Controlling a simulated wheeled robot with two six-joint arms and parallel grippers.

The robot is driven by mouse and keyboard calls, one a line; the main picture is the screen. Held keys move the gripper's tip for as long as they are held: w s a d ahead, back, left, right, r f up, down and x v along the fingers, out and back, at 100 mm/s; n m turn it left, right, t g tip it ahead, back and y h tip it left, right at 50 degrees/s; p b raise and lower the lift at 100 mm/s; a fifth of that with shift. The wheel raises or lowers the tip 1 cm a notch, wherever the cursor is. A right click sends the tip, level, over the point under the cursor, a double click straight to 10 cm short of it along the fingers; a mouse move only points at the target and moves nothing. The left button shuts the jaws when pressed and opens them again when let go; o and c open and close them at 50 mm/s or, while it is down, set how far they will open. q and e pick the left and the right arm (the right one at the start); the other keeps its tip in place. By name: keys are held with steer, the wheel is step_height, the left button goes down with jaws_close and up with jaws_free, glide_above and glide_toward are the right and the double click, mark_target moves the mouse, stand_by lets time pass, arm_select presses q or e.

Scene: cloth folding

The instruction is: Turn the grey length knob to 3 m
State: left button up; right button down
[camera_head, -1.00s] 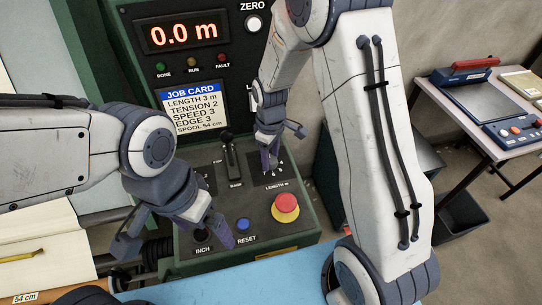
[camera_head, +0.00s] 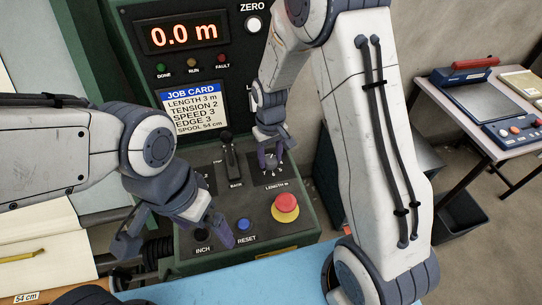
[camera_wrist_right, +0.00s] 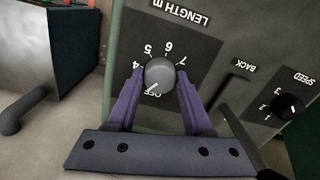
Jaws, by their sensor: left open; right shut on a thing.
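The grey length knob (camera_wrist_right: 159,75) sits on the dark LENGTH m plate, seen in the right wrist view. The two purple fingers of my right gripper (camera_wrist_right: 160,79) are shut on its sides. The knob's white mark points to the lower left, near the OFF label. The numbers 4 to 7 show around it, and 3 is hidden. In the head view the knob (camera_head: 271,160) is partly covered by my right gripper (camera_head: 271,158). My left gripper (camera_head: 172,240) is open and empty, above the panel's front left part by the INCH button.
The display (camera_head: 182,32) reads 0.0 m. The job card (camera_head: 192,108) says LENGTH 3 m. A lever (camera_head: 232,160) stands left of the knob. A red stop button (camera_head: 285,207) and a blue reset button (camera_head: 243,225) lie in front. A speed knob (camera_wrist_right: 290,106) is close by.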

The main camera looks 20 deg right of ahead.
mark_target(270, 159)
steer(key=shift+m, duration=1.1)
steer(key=shift+w, duration=0.1)
steer(key=shift+c, duration=1.5)
jaws_free()
step_height(270, 159, up, 11)
steer(key=b, duration=0.1)
steer(key=shift+f+b, duration=0.2)
steer(key=shift+b, duration=0.1)
steer(key=s+a+r+n, duration=0.1)
steer(key=s+a+n, duration=0.2)
steer(key=s, duration=0.9)
steer(key=s+a+r+n+y, duration=0.1)
steer(key=s+a+n, duration=0.3)
steer(key=s, duration=0.8)
steer(key=shift+a+r, duration=0.55)
steer(key=shift+a, duration=0.1)
